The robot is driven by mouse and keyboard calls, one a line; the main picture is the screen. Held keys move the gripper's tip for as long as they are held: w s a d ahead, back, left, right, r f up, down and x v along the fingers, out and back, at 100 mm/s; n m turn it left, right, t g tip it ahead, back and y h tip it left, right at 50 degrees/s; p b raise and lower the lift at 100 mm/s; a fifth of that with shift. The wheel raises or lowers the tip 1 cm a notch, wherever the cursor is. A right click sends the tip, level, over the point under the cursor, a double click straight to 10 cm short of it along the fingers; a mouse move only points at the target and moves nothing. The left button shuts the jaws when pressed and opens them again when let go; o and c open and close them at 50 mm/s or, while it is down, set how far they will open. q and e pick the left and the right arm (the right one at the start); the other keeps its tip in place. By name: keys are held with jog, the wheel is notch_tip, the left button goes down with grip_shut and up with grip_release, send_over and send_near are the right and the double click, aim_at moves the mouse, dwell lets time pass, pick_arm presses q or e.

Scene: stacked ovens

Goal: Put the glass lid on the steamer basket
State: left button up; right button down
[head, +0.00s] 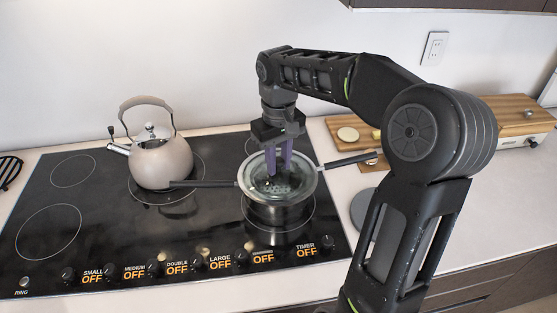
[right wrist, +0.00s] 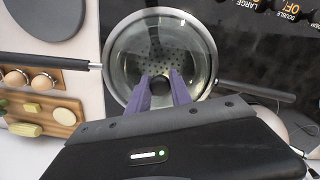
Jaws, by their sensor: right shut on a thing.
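The glass lid (head: 266,180) is clear with a pale rim and lies over the top of the pot. It also shows in the right wrist view (right wrist: 190,42). The steamer basket (right wrist: 155,68), with a perforated floor, shows through the glass. The steel pot (head: 279,212) below has long dark handles to the left and right. My right gripper (head: 278,172) points down with its purple fingers shut on the dark knob of the lid. Whether the lid rim rests on the basket or is slightly above it, I cannot tell. My left gripper is not in view.
A beige kettle (head: 162,162) stands left of the pot on the black cooktop (head: 110,225). A cutting board (head: 345,125) with food lies at the right, and a grey round disc (head: 363,212) lies nearby. The cooktop's left side is clear.

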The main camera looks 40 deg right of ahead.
aim_at(278, 161)
jog(key=c, duration=1.2)
grip_release()
jog(key=shift+o, duration=0.2)
jog(key=shift+r, duration=0.1)
jog(key=shift+r, duration=0.25)
notch_tip(278, 161, up, 6)
jog(key=shift+f+p, duration=0.15)
jog(key=shift+p, duration=0.15)
jog(key=shift+r+p, duration=0.65)
jog(key=shift+p, duration=0.05)
jog(key=shift+f, duration=0.1)
jog(key=shift+a, duration=0.1)
